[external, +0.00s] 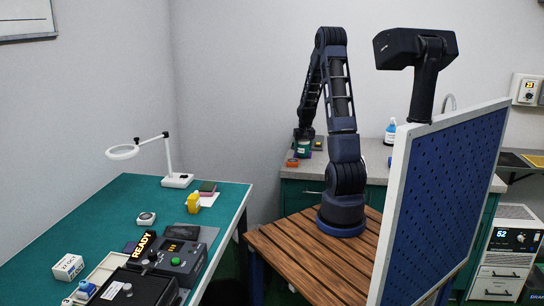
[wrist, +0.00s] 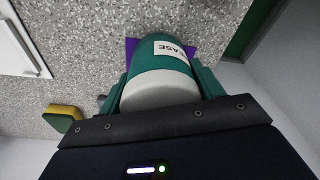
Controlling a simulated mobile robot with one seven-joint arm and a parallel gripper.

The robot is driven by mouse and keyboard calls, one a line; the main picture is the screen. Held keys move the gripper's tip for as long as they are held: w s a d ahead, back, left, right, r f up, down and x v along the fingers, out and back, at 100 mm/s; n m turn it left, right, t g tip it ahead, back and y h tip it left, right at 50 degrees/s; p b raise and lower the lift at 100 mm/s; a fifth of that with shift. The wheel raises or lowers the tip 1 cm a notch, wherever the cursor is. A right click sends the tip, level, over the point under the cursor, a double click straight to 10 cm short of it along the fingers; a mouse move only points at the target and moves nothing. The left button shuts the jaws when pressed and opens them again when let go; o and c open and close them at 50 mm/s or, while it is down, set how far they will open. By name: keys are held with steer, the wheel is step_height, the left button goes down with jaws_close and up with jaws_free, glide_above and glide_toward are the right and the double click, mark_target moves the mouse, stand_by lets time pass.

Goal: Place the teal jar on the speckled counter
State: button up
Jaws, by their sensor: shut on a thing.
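The teal jar (wrist: 165,58) has a grey-white lid and a white label ending in "EASE". My gripper (wrist: 166,72) is shut on it, with a finger on either side. In the external view my gripper (external: 304,134) points down over the back counter, with the jar (external: 303,149) low between its fingers. The speckled counter (wrist: 85,65) fills much of the wrist view behind the jar; it also shows in the external view (external: 342,160). I cannot tell whether the jar's base touches the counter. A purple patch (wrist: 131,46) is partly hidden behind the jar.
A yellow-green sponge-like block (wrist: 62,118) and a white panel or basin edge (wrist: 22,40) lie on the counter. An orange item (external: 293,162) sits beside the jar. A bottle (external: 390,132) stands farther right. A pegboard panel (external: 440,200) rises at the right.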

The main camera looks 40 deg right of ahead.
steer(key=shift+f, duration=0.4)
steer(key=o, duration=1.2)
steer(key=shift+c, duration=0.2)
steer(key=shift+r, duration=0.1)
